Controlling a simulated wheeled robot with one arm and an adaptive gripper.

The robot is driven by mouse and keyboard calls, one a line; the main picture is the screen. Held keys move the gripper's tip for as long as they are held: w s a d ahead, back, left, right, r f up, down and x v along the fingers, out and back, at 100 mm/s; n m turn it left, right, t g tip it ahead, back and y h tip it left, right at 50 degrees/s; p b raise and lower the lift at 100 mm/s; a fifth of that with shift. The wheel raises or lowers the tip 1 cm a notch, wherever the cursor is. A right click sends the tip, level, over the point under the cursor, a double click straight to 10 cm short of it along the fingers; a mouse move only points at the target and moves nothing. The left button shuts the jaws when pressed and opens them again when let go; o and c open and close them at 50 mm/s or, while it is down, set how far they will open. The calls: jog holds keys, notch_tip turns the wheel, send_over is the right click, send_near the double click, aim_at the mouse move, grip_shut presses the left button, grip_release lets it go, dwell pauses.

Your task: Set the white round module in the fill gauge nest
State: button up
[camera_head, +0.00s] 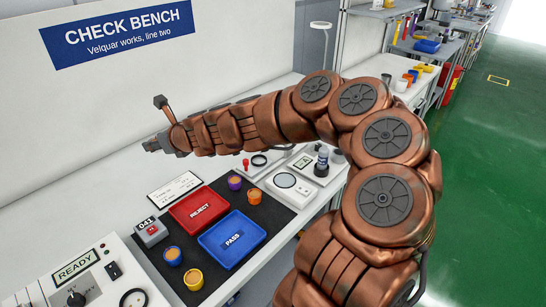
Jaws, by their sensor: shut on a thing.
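My gripper (152,144) is at the far left end of my outstretched copper arm, raised in front of the white wall behind the bench. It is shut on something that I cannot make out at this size. No white round module shows clearly anywhere on the bench. I cannot tell for sure which fixture is the fill gauge nest. Round seats show on a white box with a pale disc (285,180), on a plate with a black ring (259,160), and on the READY box (80,275) at the lower left. My gripper is apart from all of them.
A dark mat holds a red REJECT tray (218,222), a blue PASS tray (240,260) and a grey counter (151,232). Purple (235,182), orange (254,196), blue (172,256) and yellow (193,280) round modules stand around them. A dark upright device (321,165) stands behind.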

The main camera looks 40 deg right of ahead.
jog(key=s+d+f+b, duration=0.2)
jog(key=s+d, duration=0.3)
jog(key=d, duration=0.3)
jog(key=s+d+f+b, duration=0.2)
jog(key=s+d, duration=0.3)
jog(key=d, duration=0.3)
jog(key=s+d+f+b, duration=0.2)
jog(key=s+d+b, duration=0.2)
jog(key=s+d, duration=0.2)
jog(key=shift+d+f, duration=0.2)
jog(key=shift+d, duration=0.5)
jog(key=shift+d+f, duration=0.15)
jog(key=shift+d, duration=0.55)
jog(key=s+d, duration=0.1)
jog(key=s, duration=0.1)
jog(key=s+d+f+b, duration=0.1)
jog(key=s, duration=0.2)
jog(key=s+d+f+b, duration=0.1)
jog(key=s, duration=0.2)
jog(key=shift+d, duration=0.15)
send_over(262, 163)
jog(key=shift+f+p, duration=0.35)
jog(key=shift+f, duration=0.45)
jog(key=shift+w+f, duration=0.1)
jog(key=shift+f, duration=1.7)
jog(key=shift+f, duration=0.1)
